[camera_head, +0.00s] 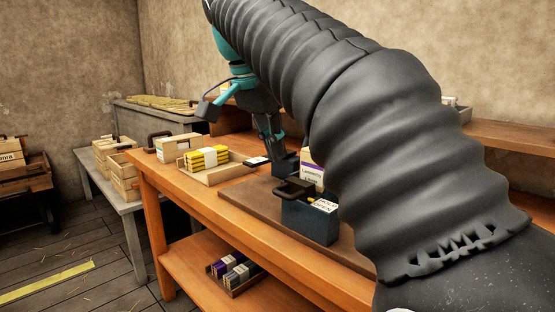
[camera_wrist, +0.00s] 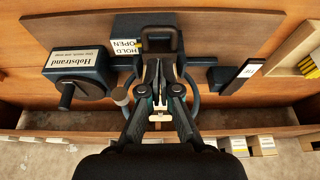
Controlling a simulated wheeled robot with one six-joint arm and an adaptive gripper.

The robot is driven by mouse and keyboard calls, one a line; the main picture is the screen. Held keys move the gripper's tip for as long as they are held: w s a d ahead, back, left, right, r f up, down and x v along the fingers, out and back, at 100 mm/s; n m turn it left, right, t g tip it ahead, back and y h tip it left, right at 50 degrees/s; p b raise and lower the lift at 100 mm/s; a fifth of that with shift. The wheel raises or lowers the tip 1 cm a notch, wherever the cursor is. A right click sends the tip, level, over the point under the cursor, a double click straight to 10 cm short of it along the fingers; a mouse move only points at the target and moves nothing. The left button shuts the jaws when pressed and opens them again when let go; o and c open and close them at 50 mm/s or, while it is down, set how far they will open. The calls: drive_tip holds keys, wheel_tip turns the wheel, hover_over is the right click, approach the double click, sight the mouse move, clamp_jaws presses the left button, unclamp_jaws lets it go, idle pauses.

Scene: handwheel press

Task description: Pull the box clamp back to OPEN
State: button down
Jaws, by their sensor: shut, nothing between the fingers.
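The box clamp is a dark blue-grey block (camera_head: 310,222) near the front edge of the workbench. Its white plate (camera_head: 325,205) reads HOLD and OPEN, and the plate also shows in the wrist view (camera_wrist: 127,46). A black loop-shaped handle (camera_head: 293,187) sits on its top left; a black lever-like part (camera_wrist: 162,38) shows beside the plate in the wrist view. My gripper (camera_wrist: 160,82) is shut and empty, its tips just below that part in the picture. I cannot tell whether they touch. In the head view my gripper (camera_head: 270,138) is partly hidden by my arm.
A dark unit labelled Hobstrand (camera_wrist: 80,62) with a crank stands left in the wrist view. A box labelled Lavender (camera_head: 312,178) stands behind the clamp. A wooden tray (camera_head: 228,172) with yellow bundles lies left on the workbench (camera_head: 190,205). My arm hides the bench's right side.

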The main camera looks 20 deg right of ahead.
drive_tip(key=shift+v, duration=1.2)
drive_tip(key=shift+f, duration=0.1)
